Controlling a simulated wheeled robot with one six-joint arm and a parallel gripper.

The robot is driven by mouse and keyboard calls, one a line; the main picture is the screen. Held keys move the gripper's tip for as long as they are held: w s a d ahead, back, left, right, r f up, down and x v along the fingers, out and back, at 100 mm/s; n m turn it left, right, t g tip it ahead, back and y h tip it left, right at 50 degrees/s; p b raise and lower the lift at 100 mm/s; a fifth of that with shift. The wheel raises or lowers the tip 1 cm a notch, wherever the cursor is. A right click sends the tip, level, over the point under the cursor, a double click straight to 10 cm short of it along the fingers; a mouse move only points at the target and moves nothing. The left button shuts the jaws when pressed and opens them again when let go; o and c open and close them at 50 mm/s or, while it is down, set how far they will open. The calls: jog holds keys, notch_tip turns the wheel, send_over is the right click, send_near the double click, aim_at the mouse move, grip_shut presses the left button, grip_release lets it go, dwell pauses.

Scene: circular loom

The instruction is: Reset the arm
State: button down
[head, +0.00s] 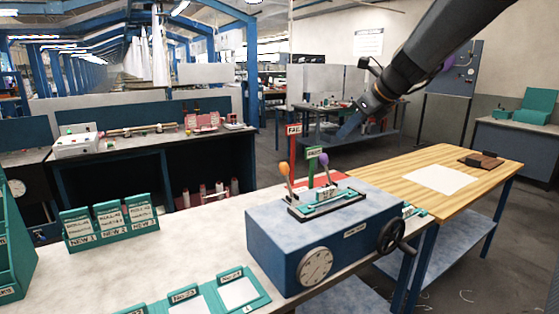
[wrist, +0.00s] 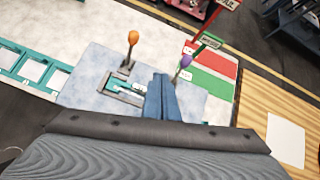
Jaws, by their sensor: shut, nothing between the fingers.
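My arm reaches in from the upper right of the head view. My gripper (head: 347,130) hangs in the air above and behind the blue machine box (head: 268,247). In the wrist view the blue fingers (wrist: 160,92) are together with nothing between them, and they overlap part of the box top in the picture. The box carries a lever with an orange knob (head: 285,169) and one with a purple knob (head: 324,159). Both knobs also show in the wrist view, orange (wrist: 133,37) to the left of the fingers and purple (wrist: 185,60) to the right.
A dial (head: 315,267) and black handwheel (head: 393,235) are on the box. Red (head: 293,130) and green (head: 315,152) signs stand behind it. Teal card holders (head: 110,220) stand left. The wooden table (head: 400,182) at right holds white paper (head: 440,179) and a dark brown object (head: 481,160).

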jog(key=s+f+n+g+h+b, duration=0.4)
jog(key=s+f+n+g+h, duration=0.1)
jog(key=s+f+n, duration=2.1)
jog(key=s+f, duration=0.5)
jog(key=s, duration=0.1)
jog(key=shift+d+f+g+b, duration=0.3)
jog(key=shift+d+f+b, duration=0.05)
jog(key=shift+d+b, duration=0.05)
